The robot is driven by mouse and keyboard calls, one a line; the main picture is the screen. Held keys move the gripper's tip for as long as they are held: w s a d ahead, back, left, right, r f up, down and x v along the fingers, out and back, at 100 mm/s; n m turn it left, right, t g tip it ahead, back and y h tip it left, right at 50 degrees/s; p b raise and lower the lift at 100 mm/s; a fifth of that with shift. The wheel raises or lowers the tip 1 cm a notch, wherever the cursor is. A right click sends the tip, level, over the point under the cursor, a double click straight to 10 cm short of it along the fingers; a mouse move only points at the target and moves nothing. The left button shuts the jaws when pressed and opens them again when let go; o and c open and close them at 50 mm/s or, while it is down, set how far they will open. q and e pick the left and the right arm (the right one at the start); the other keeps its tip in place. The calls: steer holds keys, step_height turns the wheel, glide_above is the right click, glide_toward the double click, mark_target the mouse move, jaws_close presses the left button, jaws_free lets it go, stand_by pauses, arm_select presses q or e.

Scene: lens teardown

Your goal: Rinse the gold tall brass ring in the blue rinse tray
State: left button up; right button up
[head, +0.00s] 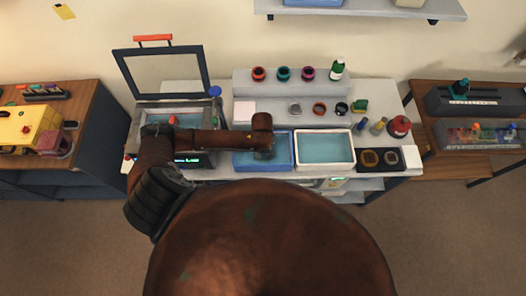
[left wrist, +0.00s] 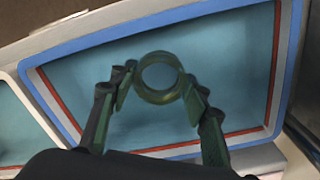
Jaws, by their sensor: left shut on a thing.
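The blue rinse tray (head: 247,163) stands on the middle bench in the head view, filled with bluish water. It fills most of the left wrist view (left wrist: 230,55). My left gripper (head: 264,153) reaches over the tray from the left, pointing down. In the left wrist view, my left gripper (left wrist: 157,82) is shut on the gold ring (left wrist: 158,97), one finger at each side. The ring looks greenish gold, and its open hole faces the camera. It is within the tray's outline; I cannot tell whether it touches the water. The head view hides the ring. My right gripper is not in view.
A white-rimmed tray (head: 325,167) of water stands close to the right of the blue one. A black holder (head: 381,168) with rings is further right. Several small parts sit on the step behind. A machine with a raised lid (head: 161,76) stands at left.

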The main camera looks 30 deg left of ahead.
arm_select(q)
steer(key=shift+f, duration=0.15)
steer(key=shift+f, duration=0.45)
stand_by(0.3)
steer(key=shift+r+p, duration=0.65)
steer(key=shift+p, duration=0.5)
steer(key=shift+f, duration=0.2)
steer(key=shift+f, duration=0.45)
steer(key=shift+r, duration=0.1)
